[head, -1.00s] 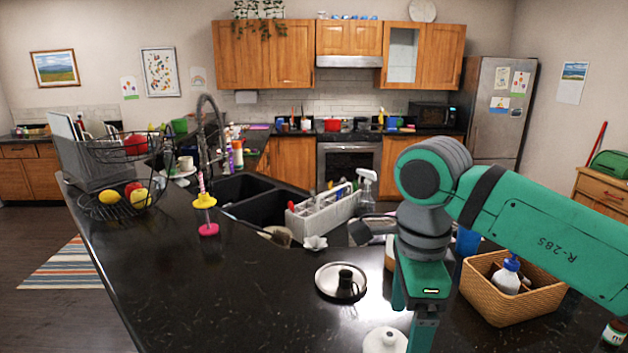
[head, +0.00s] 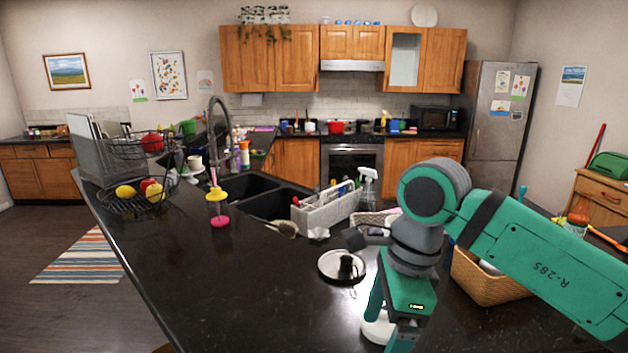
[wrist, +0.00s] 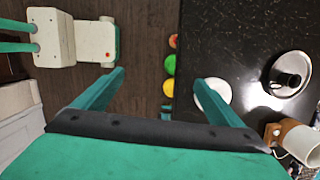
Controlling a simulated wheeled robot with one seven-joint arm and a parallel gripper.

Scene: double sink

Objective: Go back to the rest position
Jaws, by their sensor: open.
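My gripper (head: 386,322) hangs over the front of the black counter in the head view, pointing down below the grey wrist joint. In the wrist view my gripper (wrist: 157,78) shows its two green fingers wide apart, with nothing held between them. Behind the fingers there lie brown floor and the edge of the counter (wrist: 235,35). In the head view a white object (head: 378,328) on the counter is partly hidden behind the fingers.
A round metal tray (head: 330,264) with a dark item stands left of my gripper. A wicker basket (head: 480,283) is partly hidden behind my arm. A grey caddy (head: 325,212) stands by the sink (head: 262,205). The counter's front left is clear.

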